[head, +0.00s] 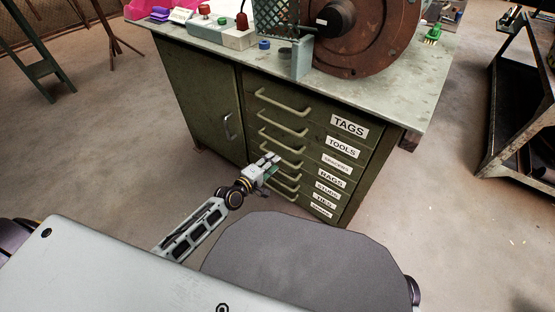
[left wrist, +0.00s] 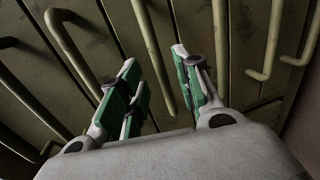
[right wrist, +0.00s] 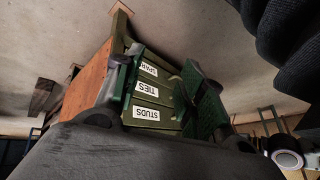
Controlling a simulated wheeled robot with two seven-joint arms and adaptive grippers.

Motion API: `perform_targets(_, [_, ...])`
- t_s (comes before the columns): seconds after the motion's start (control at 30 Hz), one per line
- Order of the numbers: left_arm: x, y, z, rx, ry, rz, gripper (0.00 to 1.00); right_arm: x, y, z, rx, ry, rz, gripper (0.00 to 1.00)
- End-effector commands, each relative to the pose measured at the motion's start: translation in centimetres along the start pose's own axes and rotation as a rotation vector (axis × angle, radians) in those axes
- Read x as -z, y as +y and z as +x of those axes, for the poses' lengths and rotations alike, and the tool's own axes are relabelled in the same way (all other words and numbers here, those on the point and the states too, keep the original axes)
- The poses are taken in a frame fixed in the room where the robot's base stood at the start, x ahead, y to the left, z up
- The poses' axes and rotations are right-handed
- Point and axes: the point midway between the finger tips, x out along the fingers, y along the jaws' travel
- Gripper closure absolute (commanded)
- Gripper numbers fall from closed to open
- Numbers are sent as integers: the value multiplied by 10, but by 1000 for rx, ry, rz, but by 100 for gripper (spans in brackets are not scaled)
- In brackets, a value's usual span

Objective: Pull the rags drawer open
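The green cabinet has a stack of labelled drawers. The rags drawer (head: 332,178) is fourth from the top, and its front looks flush with the others. My left gripper (head: 269,164) is in front of the drawer handles at about the rags drawer's height. In the left wrist view its green-padded fingers (left wrist: 162,88) are apart, and a bar handle (left wrist: 153,48) runs into the gap between them. I cannot tell whether they touch it. My right gripper (right wrist: 168,95) is open and empty, with the lower drawers' labels visible beyond its fingers; it is not in the head view.
The tags drawer (head: 349,126) and tools drawer (head: 341,147) are above, with similar handles close together. A cabinet door (head: 204,95) is to the left. A big rusty wheel (head: 365,35) stands on the cabinet top. A dark metal shelf (head: 520,110) stands right. Floor between is clear.

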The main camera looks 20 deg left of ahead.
Motion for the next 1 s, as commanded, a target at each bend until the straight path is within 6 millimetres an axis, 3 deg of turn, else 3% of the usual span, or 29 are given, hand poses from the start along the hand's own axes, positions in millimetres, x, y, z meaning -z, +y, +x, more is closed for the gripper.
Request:
perform_targets(0.5, [0, 0, 42, -2, 0, 0, 66, -16, 1, 26, 21, 49, 28, 60])
perform_targets(0.93, [0, 0, 46, 0, 0, 1, 66, -17, 2, 28, 23, 54, 30, 60])
perform_targets(1.0, [0, 0, 46, 0, 0, 1, 73, -17, 2, 28, 23, 54, 30, 60])
